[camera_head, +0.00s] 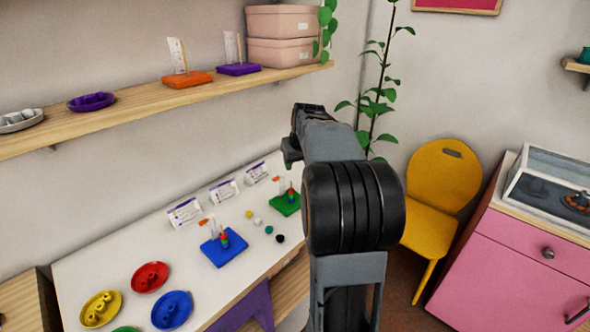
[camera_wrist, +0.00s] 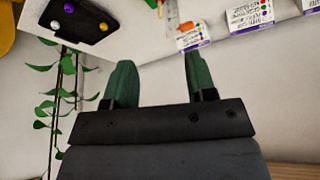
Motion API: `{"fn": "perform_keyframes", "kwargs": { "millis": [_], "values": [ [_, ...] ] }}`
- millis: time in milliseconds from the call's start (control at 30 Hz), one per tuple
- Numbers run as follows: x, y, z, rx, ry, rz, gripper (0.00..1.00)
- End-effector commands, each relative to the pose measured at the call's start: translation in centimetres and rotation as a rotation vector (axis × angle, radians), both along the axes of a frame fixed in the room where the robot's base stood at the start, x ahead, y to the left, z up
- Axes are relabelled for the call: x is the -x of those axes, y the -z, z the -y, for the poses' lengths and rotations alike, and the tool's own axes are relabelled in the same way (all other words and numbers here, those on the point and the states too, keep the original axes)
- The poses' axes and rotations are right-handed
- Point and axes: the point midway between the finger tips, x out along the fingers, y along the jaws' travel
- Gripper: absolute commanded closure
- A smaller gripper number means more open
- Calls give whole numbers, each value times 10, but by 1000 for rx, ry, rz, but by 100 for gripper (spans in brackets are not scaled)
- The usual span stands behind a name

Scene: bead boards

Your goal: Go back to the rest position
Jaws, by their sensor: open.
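My gripper (camera_wrist: 161,84) shows in the wrist view as two green fingers set well apart, with nothing between them. In the head view my arm stands raised and folded at the right of the white table, and I cannot make out the fingers there. The blue board (camera_head: 224,249) with beads on a peg and the green board (camera_head: 285,205), also with beads, stand on the table. Several loose beads lie near them. In the wrist view a black board (camera_wrist: 86,32) with purple, yellow and white beads shows at upper left, apart from my fingers.
Yellow (camera_head: 101,309), red (camera_head: 150,277) and blue (camera_head: 172,309) dishes sit at the table's near left. Printed cards (camera_head: 224,191) stand along the back. A wall shelf (camera_head: 140,103) runs above. A plant (camera_head: 376,100), yellow chair (camera_head: 440,180) and pink cabinet (camera_head: 510,265) are to the right.

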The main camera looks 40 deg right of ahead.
Motion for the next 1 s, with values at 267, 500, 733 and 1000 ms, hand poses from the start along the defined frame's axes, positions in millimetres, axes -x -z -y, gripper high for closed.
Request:
{"fn": "perform_keyframes", "kwargs": {
  "millis": [267,500,733,1000],
  "values": [
    [5,-10,-1,0,0,0,49],
    [5,-10,-1,0,0,0,49],
    [5,-10,-1,0,0,0,49],
    [31,29,-17,-77,113,-75,49]
  ]
}}
